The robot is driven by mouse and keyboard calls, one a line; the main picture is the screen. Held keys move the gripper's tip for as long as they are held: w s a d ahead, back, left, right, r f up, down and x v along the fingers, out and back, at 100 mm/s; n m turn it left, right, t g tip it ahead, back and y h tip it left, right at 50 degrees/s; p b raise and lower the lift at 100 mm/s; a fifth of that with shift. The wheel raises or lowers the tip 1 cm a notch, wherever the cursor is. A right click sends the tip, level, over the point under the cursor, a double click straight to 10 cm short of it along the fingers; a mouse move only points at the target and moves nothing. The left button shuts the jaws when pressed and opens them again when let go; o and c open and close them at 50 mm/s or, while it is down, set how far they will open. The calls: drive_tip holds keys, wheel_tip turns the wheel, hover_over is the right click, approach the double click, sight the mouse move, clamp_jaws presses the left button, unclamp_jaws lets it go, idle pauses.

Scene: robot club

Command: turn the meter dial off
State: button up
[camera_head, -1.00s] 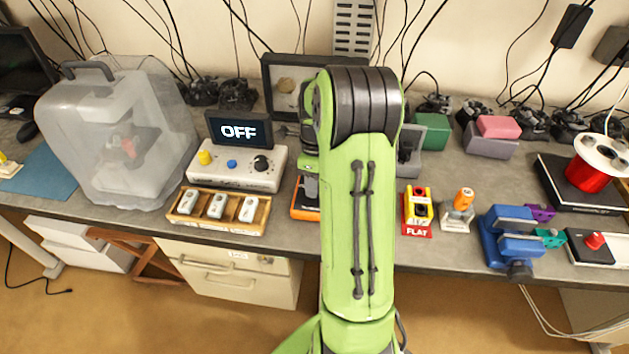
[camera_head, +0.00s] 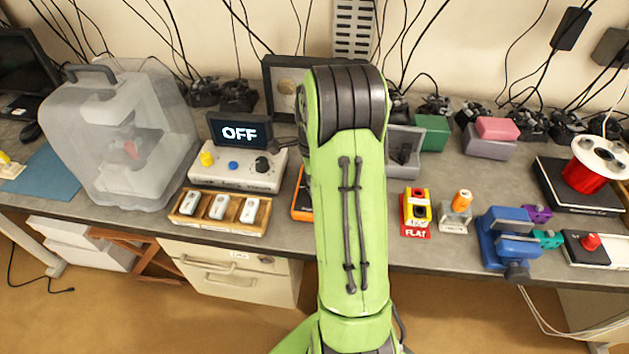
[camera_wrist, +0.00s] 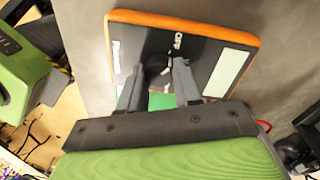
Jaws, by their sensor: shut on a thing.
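The meter (camera_wrist: 208,62) is a dark, flat panel with an orange rim, and it lies under my gripper in the wrist view. Its round dark dial (camera_wrist: 158,68) is between my two fingers. My gripper (camera_wrist: 158,66) is shut on the dial. White lettering that looks like "OFF" is on the face beside the dial, with a pale mark near the dial's edge. Exactly where the dial points is hard to make out. In the head view only the meter's orange edge (camera_head: 301,206) shows, as my arm hides the rest.
A dark display (camera_head: 240,131) reading "OFF" stands behind a white box (camera_head: 232,174) with knobs, left of the meter. A wooden tray (camera_head: 240,226) is in front. A red-and-yellow block (camera_head: 416,212) stands right of my arm. A clear-covered machine (camera_head: 120,140) is at far left.

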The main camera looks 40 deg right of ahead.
drive_tip(key=shift+n, duration=1.4)
drive_tip(key=o, duration=1.1)
drive_tip(key=shift+c, duration=0.2)
wheel_tip(320, 180, up, 16)
drive_tip(key=w+p, duration=0.1)
drive_tip(key=p, duration=0.2)
drive_tip(key=shift+p, duration=0.3)
drive_tip(key=shift+d+f, duration=0.1)
drive_tip(key=shift+f, duration=0.05)
